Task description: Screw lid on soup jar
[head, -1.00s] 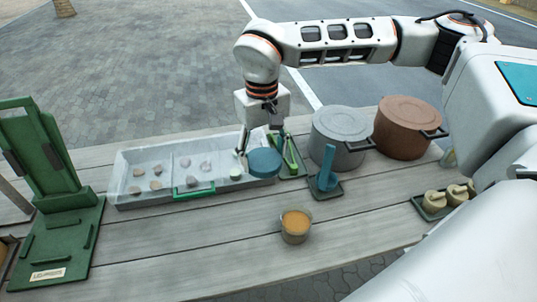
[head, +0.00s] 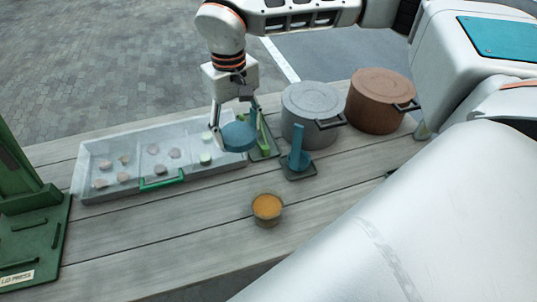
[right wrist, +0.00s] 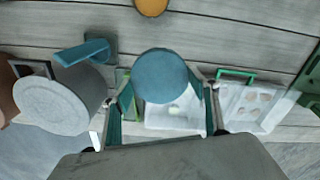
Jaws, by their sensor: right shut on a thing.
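The soup jar (head: 267,209) stands open and upright on the table, with orange soup inside. Its edge also shows at the top of the right wrist view (right wrist: 151,5). The blue round lid (head: 238,137) is held in my right gripper (head: 235,126), above the table by the right end of the tray. In the right wrist view the lid (right wrist: 161,76) sits between the two fingers, which are shut on its sides. The lid is apart from the jar, which is nearer and to the right in the head view. My left gripper is not in view.
A grey pot (head: 308,103), a brown pot (head: 378,101) and a blue tool in a holder (head: 298,157) stand at right. A green press (head: 40,235) is far left. Table around the jar is clear.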

